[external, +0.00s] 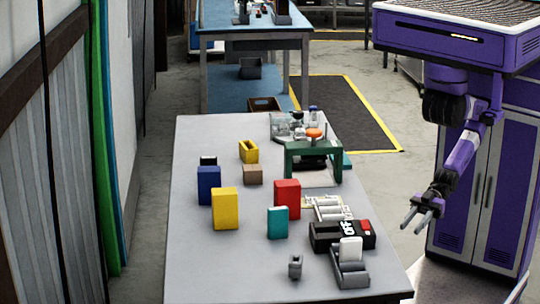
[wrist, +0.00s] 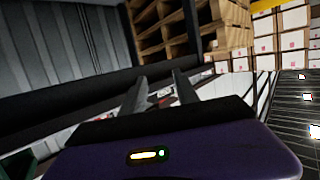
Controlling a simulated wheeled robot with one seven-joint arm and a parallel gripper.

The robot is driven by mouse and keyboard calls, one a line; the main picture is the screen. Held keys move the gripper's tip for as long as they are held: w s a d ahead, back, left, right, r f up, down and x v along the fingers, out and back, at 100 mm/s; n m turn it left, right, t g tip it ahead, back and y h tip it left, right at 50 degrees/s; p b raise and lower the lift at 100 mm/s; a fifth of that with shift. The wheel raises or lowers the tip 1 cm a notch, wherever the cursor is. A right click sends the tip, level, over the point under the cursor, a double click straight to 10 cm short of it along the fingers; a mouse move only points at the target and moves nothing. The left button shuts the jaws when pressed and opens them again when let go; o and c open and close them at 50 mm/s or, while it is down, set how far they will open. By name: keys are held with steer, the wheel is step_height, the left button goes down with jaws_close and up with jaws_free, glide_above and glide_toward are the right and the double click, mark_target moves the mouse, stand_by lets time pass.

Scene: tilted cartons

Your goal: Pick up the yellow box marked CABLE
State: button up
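A yellow box (external: 225,209) stands upright on the grey table, left of its middle, in the external view. No marking on it can be read from here, so I cannot confirm CABLE. A smaller yellow open-topped holder (external: 249,153) sits farther back. My gripper (external: 414,222) is off the table's right side, well apart from the boxes. Its two fingers are spread with nothing between them. They also show apart in the wrist view (wrist: 160,92), where no yellow box is visible.
Close to the yellow box stand a blue box (external: 208,185), a brown box (external: 252,175), a red box (external: 287,198) and a teal box (external: 277,222). A green frame (external: 314,160) and a black device (external: 342,236) are on the right. The table's front left is clear.

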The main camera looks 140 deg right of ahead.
steer(key=o, duration=0.7)
